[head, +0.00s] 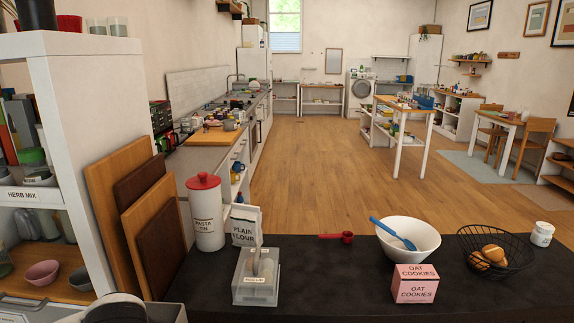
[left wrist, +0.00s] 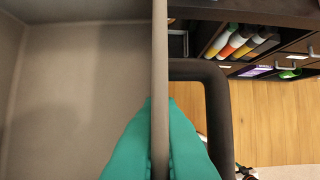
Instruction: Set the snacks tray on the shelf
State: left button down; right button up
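In the left wrist view a grey-brown tray (left wrist: 75,90) fills the left side; no label shows, so I cannot confirm it is the snacks tray. Its thin upright wall (left wrist: 160,50) runs between the green fingers of my left gripper (left wrist: 160,105), which press on it from both sides. A dark looped handle (left wrist: 216,100) stands out beside the wall. The tray's contents are not visible; the part in view looks bare. In the head view a white shelf unit (head: 95,85) stands at the left, with bowls on its lower boards. My grippers are not visible in the head view.
A dark counter (head: 340,285) holds a clear container (head: 257,277), a pink oat cookies box (head: 415,284), a white bowl (head: 407,238) and a wire basket (head: 495,250). Cutting boards (head: 125,190) lean beside the shelf unit. The wrist view shows a compartment of coloured items (left wrist: 240,42). Wooden floor is open beyond.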

aim_at(329, 274)
jog(key=i+l+z, duration=0.2)
jog(key=z, duration=0.15)
jog(key=i+l+z, duration=0.1)
jog(key=i+z, duration=0.15)
jog(key=z, duration=0.15)
jog(key=i+z, duration=0.35)
jog(key=k+l, duration=0.05)
jog(key=k, duration=0.05)
